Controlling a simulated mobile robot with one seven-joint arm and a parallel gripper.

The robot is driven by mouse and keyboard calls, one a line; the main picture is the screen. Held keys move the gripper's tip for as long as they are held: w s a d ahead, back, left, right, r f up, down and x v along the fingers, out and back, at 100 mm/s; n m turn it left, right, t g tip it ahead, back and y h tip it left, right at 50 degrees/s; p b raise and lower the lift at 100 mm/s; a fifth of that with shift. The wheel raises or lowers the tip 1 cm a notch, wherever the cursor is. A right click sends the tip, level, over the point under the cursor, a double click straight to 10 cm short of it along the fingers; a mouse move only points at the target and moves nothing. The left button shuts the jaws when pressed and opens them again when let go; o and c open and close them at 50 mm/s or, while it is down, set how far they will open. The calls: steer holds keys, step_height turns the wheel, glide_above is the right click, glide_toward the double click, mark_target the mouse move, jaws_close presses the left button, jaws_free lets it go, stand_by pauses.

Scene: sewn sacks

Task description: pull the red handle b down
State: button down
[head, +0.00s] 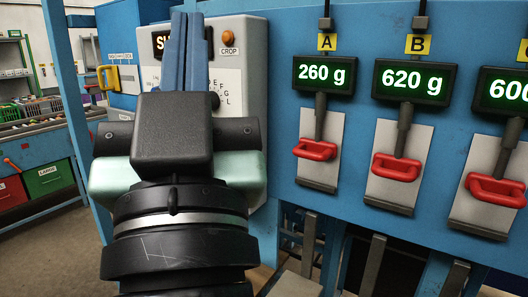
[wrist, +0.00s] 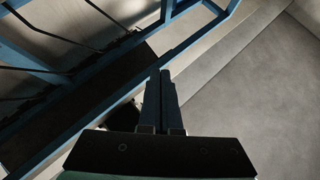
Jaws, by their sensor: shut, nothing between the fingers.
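The red handle b (head: 396,167) hangs from a dark lever in front of a pale metal plate, under the yellow label B (head: 417,44) and a display (head: 413,82) reading 620 g. My gripper (head: 186,22) is in the left half of the head view, its blue fingers together and pointing up in front of a white control panel. It is well to the left of handle b and does not touch it. In the wrist view the closed fingers (wrist: 160,80) show with nothing between them; no handle is in that view.
Red handle a (head: 315,149), under a 260 g display, lies between my gripper and handle b. Another red handle (head: 496,189) is at the right. The white panel (head: 243,60) has an orange CROP button (head: 228,37). A yellow handle (head: 107,78) and bins (head: 48,178) are at left.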

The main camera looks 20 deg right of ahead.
steer(key=w+d+f+m+g+h+p, duration=0.4)
steer(key=w+d+g+h+p, duration=0.15)
steer(key=d, duration=0.45)
steer(key=s+d+f+m+g+h+p, duration=0.2)
steer(key=d+f+g, duration=0.7)
steer(key=d, duration=0.5)
steer(key=f+m+h+p, duration=0.1)
steer(key=m+h, duration=0.1)
steer(key=h, duration=0.1)
steer(key=shift+s+f, duration=0.2)
steer(key=shift+f, duration=0.15)
steer(key=w+d+f+p, duration=0.4)
steer(key=w+d+p, duration=0.2)
steer(key=w+d, duration=0.1)
steer(key=shift+d+f, duration=0.3)
steer(key=shift+d, duration=0.15)
